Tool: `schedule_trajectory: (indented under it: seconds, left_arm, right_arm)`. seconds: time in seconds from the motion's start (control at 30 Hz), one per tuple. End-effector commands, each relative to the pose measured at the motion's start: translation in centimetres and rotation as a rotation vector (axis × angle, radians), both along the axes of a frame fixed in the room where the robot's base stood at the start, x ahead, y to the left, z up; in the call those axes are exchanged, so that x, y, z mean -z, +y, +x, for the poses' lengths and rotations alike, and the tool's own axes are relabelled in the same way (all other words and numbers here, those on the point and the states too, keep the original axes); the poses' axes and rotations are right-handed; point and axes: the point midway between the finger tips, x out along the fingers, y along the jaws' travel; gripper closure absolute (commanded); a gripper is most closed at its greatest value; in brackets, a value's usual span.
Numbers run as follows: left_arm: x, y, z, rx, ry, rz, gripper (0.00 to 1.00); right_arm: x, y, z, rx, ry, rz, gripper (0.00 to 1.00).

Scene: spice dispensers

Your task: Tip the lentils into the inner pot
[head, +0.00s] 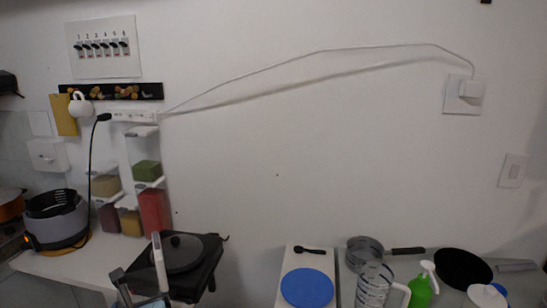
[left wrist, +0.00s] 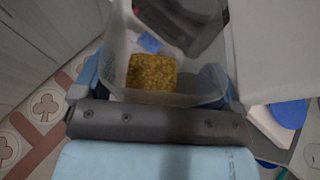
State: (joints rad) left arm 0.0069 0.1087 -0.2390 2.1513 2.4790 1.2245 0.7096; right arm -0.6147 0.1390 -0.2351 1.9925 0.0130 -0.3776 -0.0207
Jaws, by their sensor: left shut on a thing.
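In the left wrist view, my left gripper (left wrist: 160,80) is shut on a clear container (left wrist: 192,98), with a blue finger at each side. Yellow-brown lentils (left wrist: 150,72) lie inside the container. In the head view, a pale upright piece (head: 158,262) and grey parts show at the bottom left; I cannot tell which belong to the container or my gripper. A dark grey cooker (head: 57,215) with an orange light stands at the far left. I cannot make out the inner pot inside it. My right gripper is not in view.
A blue disc (head: 307,287), measuring jug (head: 373,285), green bottle (head: 420,290) and black pan (head: 462,268) are at right.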

Motion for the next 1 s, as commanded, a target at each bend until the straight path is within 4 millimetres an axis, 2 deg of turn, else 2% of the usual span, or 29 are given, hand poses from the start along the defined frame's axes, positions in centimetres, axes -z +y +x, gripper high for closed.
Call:
schedule_trajectory:
  seconds: [0.03, 0.23, 0.3, 0.6, 0.77, 1.0]
  left_arm:
    - [0.0, -1.4, 0.0, 0.000, -0.001, -0.007, 0.62]
    - [-0.4, -5.4, 0.0, 0.001, -0.001, -0.005, 0.62]
    - [-2.4, -5.3, 0.0, 0.000, -0.002, 0.000, 0.62]
    - [-6.5, -5.2, 0.0, 0.000, -0.002, 0.001, 0.62]
    - [-7.4, -5.2, 0.0, 0.000, -0.001, 0.000, 0.62]
    - [-7.3, -5.2, 0.0, 0.000, -0.001, 0.000, 0.62]
  right_arm:
    - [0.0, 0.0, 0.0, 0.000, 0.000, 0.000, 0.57]
    - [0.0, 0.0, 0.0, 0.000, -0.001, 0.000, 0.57]
    - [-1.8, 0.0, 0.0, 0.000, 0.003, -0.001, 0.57]
    - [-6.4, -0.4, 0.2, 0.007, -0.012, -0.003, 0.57]
    - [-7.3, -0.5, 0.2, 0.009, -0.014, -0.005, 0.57]
    - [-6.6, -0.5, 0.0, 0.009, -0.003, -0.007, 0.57]
